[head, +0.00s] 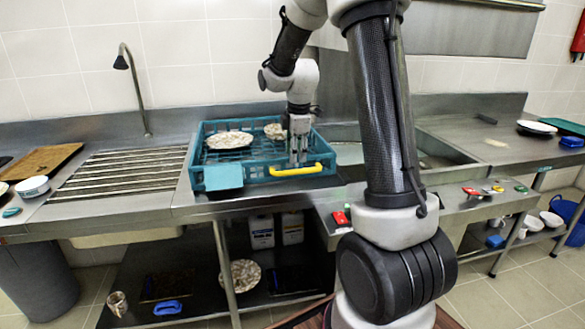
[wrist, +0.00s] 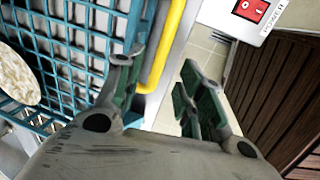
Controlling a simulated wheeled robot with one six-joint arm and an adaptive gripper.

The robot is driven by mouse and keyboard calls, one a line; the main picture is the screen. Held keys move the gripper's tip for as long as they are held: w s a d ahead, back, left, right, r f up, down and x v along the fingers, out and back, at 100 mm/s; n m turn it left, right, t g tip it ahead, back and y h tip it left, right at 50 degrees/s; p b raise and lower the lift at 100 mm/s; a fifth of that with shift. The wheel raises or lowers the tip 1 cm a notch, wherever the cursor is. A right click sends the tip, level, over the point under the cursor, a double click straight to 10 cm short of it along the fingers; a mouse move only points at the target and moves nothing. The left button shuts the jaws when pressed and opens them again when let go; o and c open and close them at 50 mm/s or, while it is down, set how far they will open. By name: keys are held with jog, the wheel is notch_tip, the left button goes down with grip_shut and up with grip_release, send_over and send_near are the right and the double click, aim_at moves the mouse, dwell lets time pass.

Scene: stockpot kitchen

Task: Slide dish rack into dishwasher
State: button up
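The dish rack is a teal plastic crate (head: 262,180) standing on the steel counter in the head view. A yellow handle (head: 296,170) runs along its front, and plates and a bowl lie inside. The rack's grid (wrist: 75,50) fills the left of the wrist view. My gripper (head: 298,158) is above the front of the rack, just behind the yellow handle. In the wrist view my gripper (wrist: 157,80) has its fingers apart, with the yellow handle (wrist: 162,45) beyond the gap. Contact cannot be told. I cannot clearly identify the dishwasher; a steel recess (head: 347,153) lies right of the rack.
A ribbed steel drainboard (head: 120,172) and tap (head: 137,88) are left of the rack. A white plate (head: 537,127) lies on the right counter. A lower shelf (head: 180,285) holds several items.

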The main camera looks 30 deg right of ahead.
aim_at(296, 167)
jog(key=f, duration=0.4)
jog(key=w+f, duration=0.1)
jog(key=f, duration=0.1)
jog(key=shift+d+f, duration=0.15)
jog(key=shift+d, duration=0.1)
grip_shut()
